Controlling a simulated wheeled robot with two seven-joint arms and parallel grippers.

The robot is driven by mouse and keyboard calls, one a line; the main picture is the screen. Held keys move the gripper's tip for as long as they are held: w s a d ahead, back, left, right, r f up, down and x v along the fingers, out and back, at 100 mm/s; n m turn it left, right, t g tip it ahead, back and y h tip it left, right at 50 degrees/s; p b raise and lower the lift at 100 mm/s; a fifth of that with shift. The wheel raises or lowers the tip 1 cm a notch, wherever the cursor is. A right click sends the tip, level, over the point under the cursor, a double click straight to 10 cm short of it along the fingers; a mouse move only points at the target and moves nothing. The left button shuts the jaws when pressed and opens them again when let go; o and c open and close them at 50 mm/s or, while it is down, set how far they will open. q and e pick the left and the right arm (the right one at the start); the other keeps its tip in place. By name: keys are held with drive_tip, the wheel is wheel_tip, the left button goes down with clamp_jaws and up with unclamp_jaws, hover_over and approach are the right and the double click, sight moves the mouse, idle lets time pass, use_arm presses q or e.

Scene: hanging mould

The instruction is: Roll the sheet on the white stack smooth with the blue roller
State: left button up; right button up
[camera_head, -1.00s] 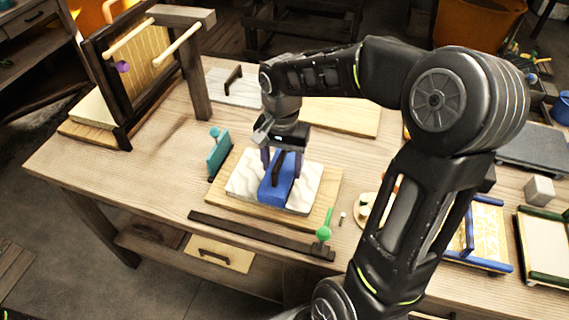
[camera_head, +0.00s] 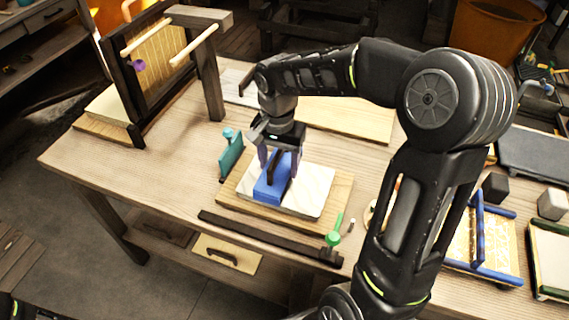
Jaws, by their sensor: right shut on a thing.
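The blue roller (camera_head: 268,192) rests on or just over the left part of the white stack's sheet (camera_head: 314,188); a gap is hard to tell. My right gripper (camera_head: 279,163) is shut on the roller's dark handle from above. The sheet is white with faint grey streaks, and its uncovered right part looks fairly flat. The stack lies on a light wooden board (camera_head: 339,205). The roller and gripper hide part of the sheet's left side. My left gripper is not in view.
A teal tool (camera_head: 231,156) stands close left of the board. A dark bar (camera_head: 265,238) and a green-handled tool (camera_head: 334,237) lie along the front edge. A wooden frame (camera_head: 150,65) stands at the back left. The left table area is clear.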

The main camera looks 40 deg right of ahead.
drive_tip(key=shift+w+a, duration=0.1)
drive_tip(key=shift+a, duration=0.05)
drive_tip(key=shift+w+a, duration=0.5)
drive_tip(key=shift+w, duration=0.25)
drive_tip(key=shift+w+a, duration=0.1)
drive_tip(key=shift+w, duration=0.1)
drive_tip(key=shift+w+a+f, duration=0.15)
drive_tip(key=shift+w+a, duration=0.35)
drive_tip(key=shift+w, duration=0.2)
